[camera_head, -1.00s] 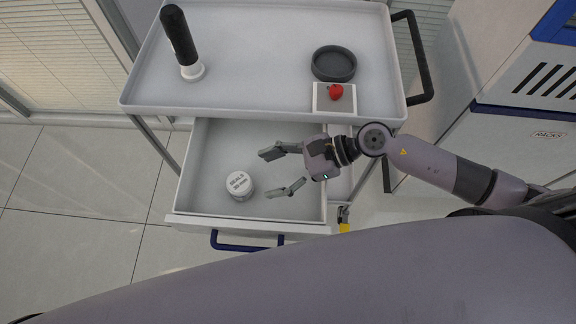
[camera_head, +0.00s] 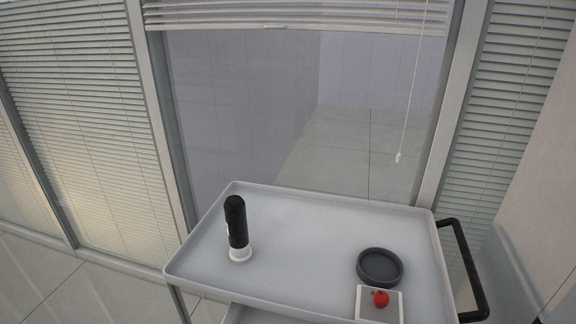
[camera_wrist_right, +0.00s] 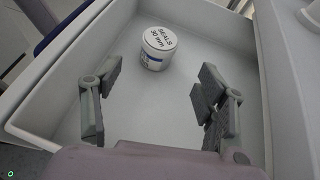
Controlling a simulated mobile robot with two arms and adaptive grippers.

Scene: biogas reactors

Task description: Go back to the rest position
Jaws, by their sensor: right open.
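My right gripper (camera_wrist_right: 155,102) shows in the right wrist view. It is open and empty, with its two fingers spread wide over the white drawer (camera_wrist_right: 170,105). A white jar labelled "SEALS 30 mm" (camera_wrist_right: 158,48) stands upright in the drawer, beyond the fingertips and apart from them. In the head view neither gripper shows, and only a small part of the drawer (camera_head: 240,314) shows at the bottom edge, below the cart top.
The grey cart top (camera_head: 300,250) holds a black cylinder on a white base (camera_head: 238,225), a dark round dish (camera_head: 380,266) and a small white scale (camera_head: 364,303) with a red fruit-like object (camera_head: 381,298) on it. A black cart handle (camera_head: 467,265) juts out at right. Blinds and glass stand behind.

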